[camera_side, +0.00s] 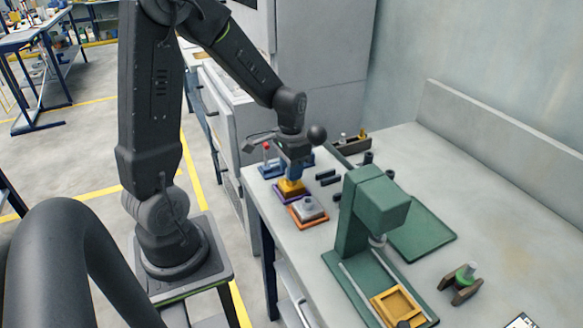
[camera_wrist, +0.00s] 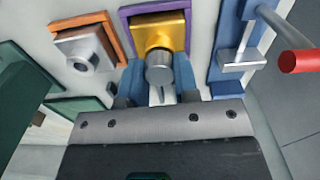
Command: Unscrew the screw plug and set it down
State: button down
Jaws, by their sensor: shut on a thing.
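The screw plug (camera_wrist: 160,69) is a grey round-headed piece at the front of a gold block (camera_wrist: 165,30). The block sits in a purple frame (camera_wrist: 187,22); in the side view the gold block (camera_side: 291,186) is just under my gripper. My gripper (camera_wrist: 160,80) has blue fingers, one on each side of the plug, and is shut on it. In the side view my gripper (camera_side: 294,170) points down and hides the plug. I cannot tell whether the plug is still seated in the block.
An orange frame (camera_side: 296,220) with a grey block stands close beside the purple one. A blue fixture with a red-tipped lever (camera_wrist: 300,61) is on the other side. A green press (camera_side: 355,215) stands nearer the side camera. The bench's back right is clear.

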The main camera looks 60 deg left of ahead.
jog(key=n, duration=0.3)
jog(key=shift+s+n, duration=0.1)
jog(key=shift+n, duration=0.2)
jog(key=n, duration=0.4)
jog(key=c, duration=1.5)
grip_release()
grip_shut()
jog(key=shift+r+n, duration=0.2)
jog(key=shift+n, duration=0.65)
jog(key=shift+r+n, duration=0.15)
jog(key=shift+n, duration=0.7)
jog(key=shift+r, duration=0.2)
jog(key=shift+r, duration=1)
